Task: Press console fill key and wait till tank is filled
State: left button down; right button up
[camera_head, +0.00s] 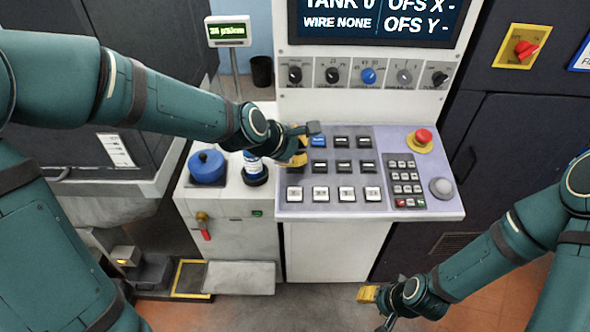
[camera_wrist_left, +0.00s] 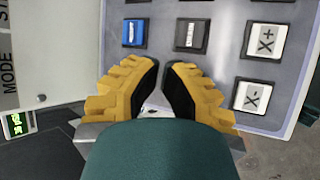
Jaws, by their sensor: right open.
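The console (camera_head: 300,210) has a sloped panel with rows of keys. A blue key (camera_head: 318,141) sits at its upper left; it also shows in the left wrist view (camera_wrist_left: 133,33). I cannot read which key is the fill key. The screen (camera_head: 375,20) reads "TANK 0". My left gripper (camera_head: 305,143) is over the panel's left edge, close to the blue key. In the left wrist view its yellow fingers (camera_wrist_left: 162,66) nearly meet, with nothing between them, and the keys lie beyond. My right gripper (camera_head: 370,308) is open and empty, low in front of the console.
A red stop button (camera_head: 423,136), a keypad (camera_head: 405,182) and a knob row (camera_head: 367,75) are on the console. A meter (camera_head: 227,31) stands behind. Floor is clear below the console.

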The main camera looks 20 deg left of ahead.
pick_arm(q)
jog(key=shift+f, duration=0.1)
dwell(1.3)
jog(key=shift+f+b, duration=0.3)
jog(key=shift+b, duration=0.05)
jog(key=shift+w+f+b, duration=0.1)
jog(key=shift+f+b, duration=0.3)
dwell(0.6)
jog(key=shift+r, duration=0.1)
jog(key=shift+r+p, duration=0.7)
jog(key=shift+p, duration=0.1)
jog(key=r+p, duration=0.2)
jog(key=s+r+p, duration=0.1)
jog(key=r+p, duration=0.2)
jog(key=shift+s+d, duration=0.15)
dwell(0.4)
